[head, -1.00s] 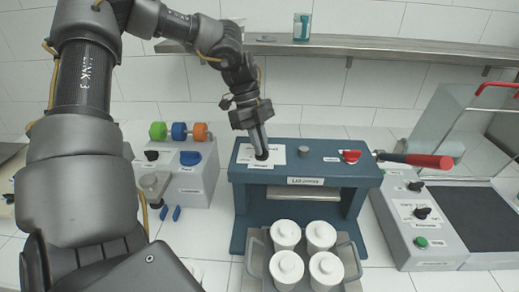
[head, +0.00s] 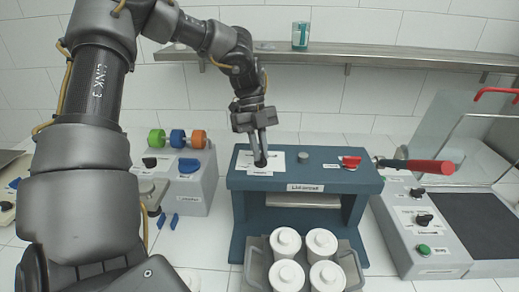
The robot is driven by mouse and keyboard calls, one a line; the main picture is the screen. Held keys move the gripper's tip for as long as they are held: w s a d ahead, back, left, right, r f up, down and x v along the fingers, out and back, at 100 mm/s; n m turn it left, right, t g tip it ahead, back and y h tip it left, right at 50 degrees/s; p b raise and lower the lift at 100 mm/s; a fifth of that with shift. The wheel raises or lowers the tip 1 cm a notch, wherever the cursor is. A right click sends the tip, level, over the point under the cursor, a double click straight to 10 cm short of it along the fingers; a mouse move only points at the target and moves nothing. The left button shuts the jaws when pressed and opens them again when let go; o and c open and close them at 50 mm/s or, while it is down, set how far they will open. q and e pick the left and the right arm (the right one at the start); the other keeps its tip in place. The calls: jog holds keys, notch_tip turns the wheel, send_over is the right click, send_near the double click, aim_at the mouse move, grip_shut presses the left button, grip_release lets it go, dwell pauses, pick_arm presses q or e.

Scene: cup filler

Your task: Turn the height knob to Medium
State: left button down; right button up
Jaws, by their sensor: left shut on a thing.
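The blue press (head: 338,183) stands in the middle of the counter. A white label plate (head: 285,161) lies on the left of its top. A small dark knob (head: 260,164) sits on that plate, mostly covered by my fingers. My left gripper (head: 260,156) points down from above and is shut on this dark knob. The lettering on the plate is too small to read, so the knob's setting cannot be told. A grey knob (head: 303,157) and a red knob (head: 351,162) sit further right on the press top. My right gripper is not in view.
A grey tray (head: 257,270) with several white lidded cups (head: 286,241) stands in front of the press. A grey box with knobs (head: 196,180) is at left. A control panel (head: 424,233) and a red-handled lever (head: 430,166) are at right. A shelf runs behind.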

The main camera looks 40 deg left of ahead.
pick_arm(q)
jog(key=c, duration=1.5)
grip_release()
jog(key=shift+w+a+r, duration=0.15)
jog(key=shift+a+r, duration=0.1)
jog(key=shift+r, duration=0.15)
jog(key=b+v, duration=0.1)
jog(key=v, duration=0.3)
jog(key=shift+a+r, duration=0.15)
jog(key=shift+r, duration=0.25)
jog(key=p+v, duration=0.1)
jog(key=v, duration=0.4)
jog(key=shift+p, duration=0.4)
